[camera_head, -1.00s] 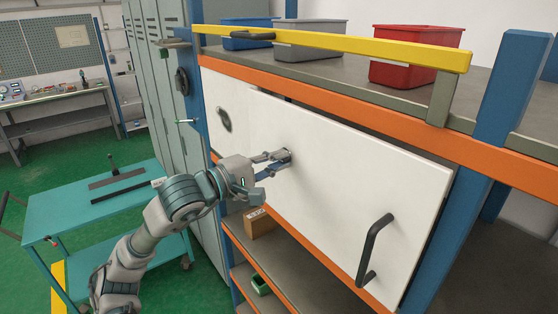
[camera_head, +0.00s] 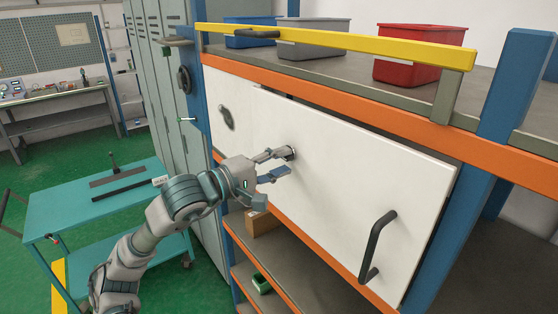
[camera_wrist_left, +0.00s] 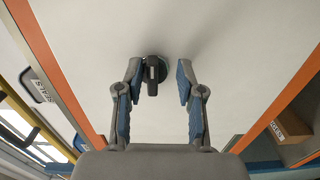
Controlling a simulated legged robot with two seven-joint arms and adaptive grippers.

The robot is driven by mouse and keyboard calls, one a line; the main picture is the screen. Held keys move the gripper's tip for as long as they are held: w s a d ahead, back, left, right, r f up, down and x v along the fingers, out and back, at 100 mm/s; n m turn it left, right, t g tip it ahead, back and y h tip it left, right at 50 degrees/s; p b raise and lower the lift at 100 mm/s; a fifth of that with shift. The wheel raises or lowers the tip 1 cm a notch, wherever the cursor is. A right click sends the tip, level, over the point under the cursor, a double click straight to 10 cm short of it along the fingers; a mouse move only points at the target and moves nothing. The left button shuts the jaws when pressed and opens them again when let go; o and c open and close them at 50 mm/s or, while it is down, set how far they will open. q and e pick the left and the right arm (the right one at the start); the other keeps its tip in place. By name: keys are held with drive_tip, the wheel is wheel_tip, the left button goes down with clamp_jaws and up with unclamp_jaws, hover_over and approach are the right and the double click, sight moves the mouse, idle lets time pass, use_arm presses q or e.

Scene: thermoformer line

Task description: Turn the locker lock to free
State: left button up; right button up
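The locker lock (camera_wrist_left: 152,74) is a dark round knob with a raised bar, on a white door panel (camera_head: 345,150). In the wrist view the bar points roughly up and down the picture. In the head view the lock (camera_head: 290,152) is partly hidden at my fingertips. My left gripper (camera_head: 281,163) is open in front of it. In the wrist view my left gripper (camera_wrist_left: 160,82) has its fingers well apart; the lock lies between them, close beside the left finger. I cannot tell whether they touch. My right gripper is not in view.
A black bar handle (camera_head: 376,246) stands out from the panel's lower right. A dark oval fitting (camera_head: 226,117) is on the white surface further left. A yellow rail (camera_head: 340,43) and orange beam (camera_head: 330,96) run above. A teal cart (camera_head: 70,205) stands left of my arm.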

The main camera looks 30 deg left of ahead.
use_arm(q)
drive_tip(key=v, duration=1.2)
drive_tip(key=shift+a, duration=0.2)
idle(0.4)
